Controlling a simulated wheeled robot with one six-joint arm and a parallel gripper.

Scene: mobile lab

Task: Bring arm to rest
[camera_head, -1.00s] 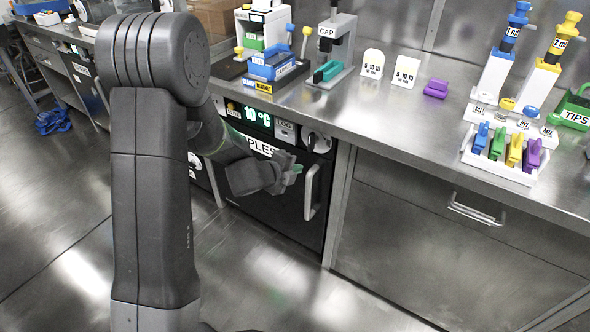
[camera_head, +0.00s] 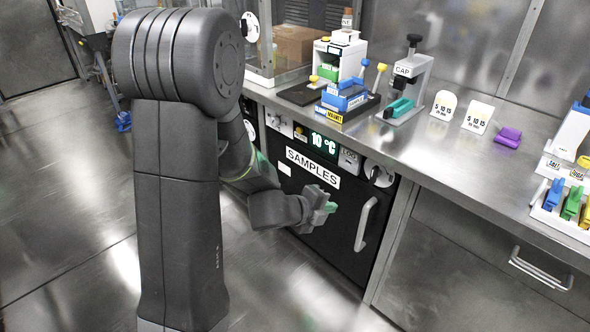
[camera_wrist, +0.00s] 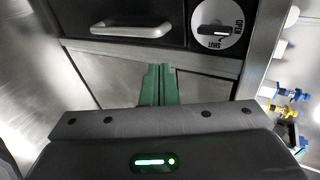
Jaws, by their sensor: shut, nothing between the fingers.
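My gripper (camera_head: 328,207) is in front of the black "SAMPLES" cabinet door (camera_head: 330,235), left of its upright handle (camera_head: 365,223). Its green fingers are together and empty, and they also show in the wrist view (camera_wrist: 159,84). My arm is bent down from the shoulder at the left of the head view. The wrist view shows a handle (camera_wrist: 131,29) on a dark door and a round OPEN/SHUT dial (camera_wrist: 217,31) beyond the fingers. The fingers look apart from the door, though the exact gap is hard to tell.
The steel bench (camera_head: 450,150) carries a CAP press (camera_head: 405,92), blue boxes (camera_head: 344,97), two white timer cards (camera_head: 478,116), a purple item (camera_head: 507,136) and a tube rack (camera_head: 562,212). A drawer handle (camera_head: 540,270) juts out at right. The floor (camera_head: 70,220) at left is open.

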